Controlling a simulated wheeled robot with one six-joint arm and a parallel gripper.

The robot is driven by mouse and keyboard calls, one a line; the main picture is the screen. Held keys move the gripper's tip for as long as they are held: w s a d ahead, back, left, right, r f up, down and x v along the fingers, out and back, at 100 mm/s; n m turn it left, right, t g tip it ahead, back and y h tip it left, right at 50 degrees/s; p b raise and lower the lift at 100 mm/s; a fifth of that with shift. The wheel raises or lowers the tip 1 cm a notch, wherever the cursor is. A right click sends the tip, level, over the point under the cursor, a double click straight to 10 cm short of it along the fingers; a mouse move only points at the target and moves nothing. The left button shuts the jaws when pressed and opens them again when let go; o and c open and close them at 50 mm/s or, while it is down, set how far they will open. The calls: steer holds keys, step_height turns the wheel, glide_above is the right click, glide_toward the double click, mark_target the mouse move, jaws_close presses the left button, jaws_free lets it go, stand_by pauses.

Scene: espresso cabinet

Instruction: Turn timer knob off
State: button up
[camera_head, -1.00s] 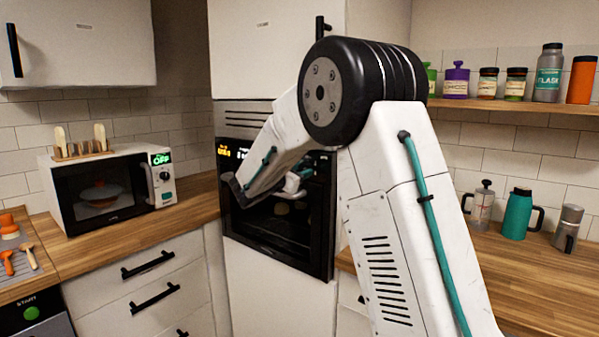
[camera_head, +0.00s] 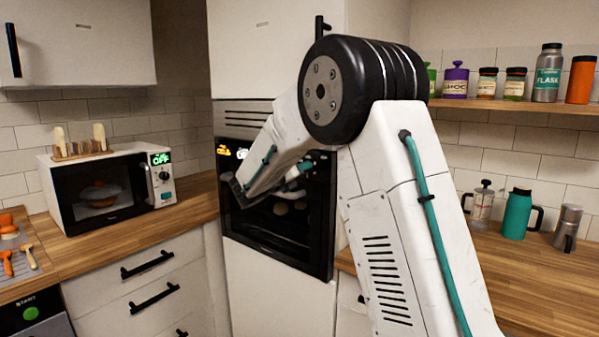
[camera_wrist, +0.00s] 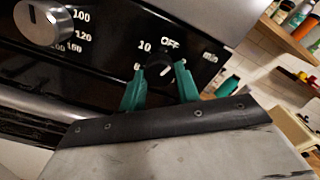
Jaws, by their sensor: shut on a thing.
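The timer knob (camera_wrist: 161,73) is a small dark knob on the oven's black panel in the wrist view. The word OFF stands above it, with a 10 to its upper left and "min" to its right. A pale mark shows on the knob, but its exact pointing is hard to tell. My gripper (camera_wrist: 160,69) has its two teal fingers on either side of the knob, shut on it. The built-in oven (camera_head: 265,235) has a black front and a lit display (camera_head: 223,148).
A larger silver knob (camera_wrist: 45,22) with temperature numbers sits left on the panel. A microwave (camera_head: 105,188) stands on the left counter. A shelf (camera_head: 510,105) with jars and flasks is at right, above a teal jug (camera_head: 517,215) and other pots on the counter.

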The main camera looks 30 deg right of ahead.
steer(key=shift+s+f+n, duration=0.1)
steer(key=shift+f+n, duration=0.05)
steer(key=shift+n, duration=1.75)
steer(key=o, duration=1)
steer(key=v, duration=0.7)
steer(key=shift+s+a, duration=0.1)
steer(key=shift+a, duration=0.3)
